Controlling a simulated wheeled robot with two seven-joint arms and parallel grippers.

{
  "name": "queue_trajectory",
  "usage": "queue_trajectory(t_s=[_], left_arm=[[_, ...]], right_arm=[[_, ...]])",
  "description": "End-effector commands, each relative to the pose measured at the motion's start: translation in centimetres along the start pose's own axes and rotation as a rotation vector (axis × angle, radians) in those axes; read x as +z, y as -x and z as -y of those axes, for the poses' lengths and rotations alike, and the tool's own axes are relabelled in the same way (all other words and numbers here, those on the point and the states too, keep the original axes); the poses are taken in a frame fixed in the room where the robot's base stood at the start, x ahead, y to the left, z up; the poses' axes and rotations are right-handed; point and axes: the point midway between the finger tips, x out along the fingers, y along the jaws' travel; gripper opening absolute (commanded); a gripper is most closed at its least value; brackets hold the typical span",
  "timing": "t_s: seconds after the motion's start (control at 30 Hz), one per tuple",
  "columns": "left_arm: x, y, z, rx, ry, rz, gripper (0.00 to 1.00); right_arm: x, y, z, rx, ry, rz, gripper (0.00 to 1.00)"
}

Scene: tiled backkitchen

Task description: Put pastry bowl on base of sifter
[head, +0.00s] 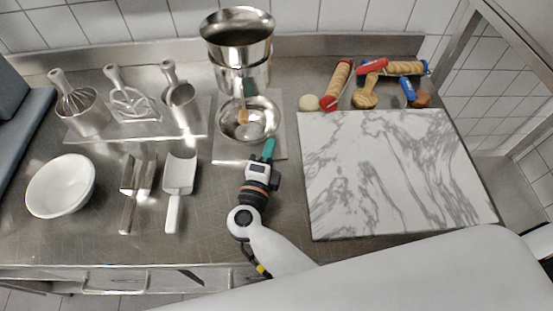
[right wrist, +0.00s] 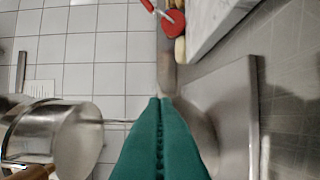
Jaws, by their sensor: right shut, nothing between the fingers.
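A shiny steel bowl (head: 231,124), which looks like the pastry bowl, sits on the flat metal base of the sifter (head: 229,153), below the sifter's steel hopper (head: 237,47). It looks upright, and reflections blur its inside. My right gripper (head: 269,149) has green fingers, shut and empty, at the front right edge of the bowl. I cannot tell whether they touch it. The shut fingers also show in the right wrist view (right wrist: 160,110), with a steel cylinder (right wrist: 60,135) to their left and a metal plate (right wrist: 235,115) to their right. My left gripper is out of view.
A marble board (head: 390,170) lies to the right, with rolling tools (head: 338,84) behind it. A white bowl (head: 60,187) and two scoops (head: 180,172) lie to the left. Utensils in steel holders (head: 82,112) stand at the back left. Bare counter shows at the front left.

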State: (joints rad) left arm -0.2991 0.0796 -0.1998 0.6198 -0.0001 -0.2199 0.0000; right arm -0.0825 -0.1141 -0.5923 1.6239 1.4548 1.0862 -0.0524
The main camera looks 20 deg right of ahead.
Motion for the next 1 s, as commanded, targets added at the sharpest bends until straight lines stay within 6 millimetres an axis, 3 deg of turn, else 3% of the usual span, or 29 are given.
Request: queue_trajectory(t_s=[0.13, 0.7, 1.0], left_arm=[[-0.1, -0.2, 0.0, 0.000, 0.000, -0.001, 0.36], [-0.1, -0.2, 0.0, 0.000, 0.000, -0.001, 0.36], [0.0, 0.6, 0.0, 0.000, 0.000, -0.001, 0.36]], right_arm=[[-0.8, -0.7, 0.1, -0.001, 0.001, -0.001, 0.00], [-0.7, -0.7, 0.0, -0.001, 0.002, -0.001, 0.00], [1.4, 1.4, -0.1, 0.001, 0.006, -0.003, 0.00]])
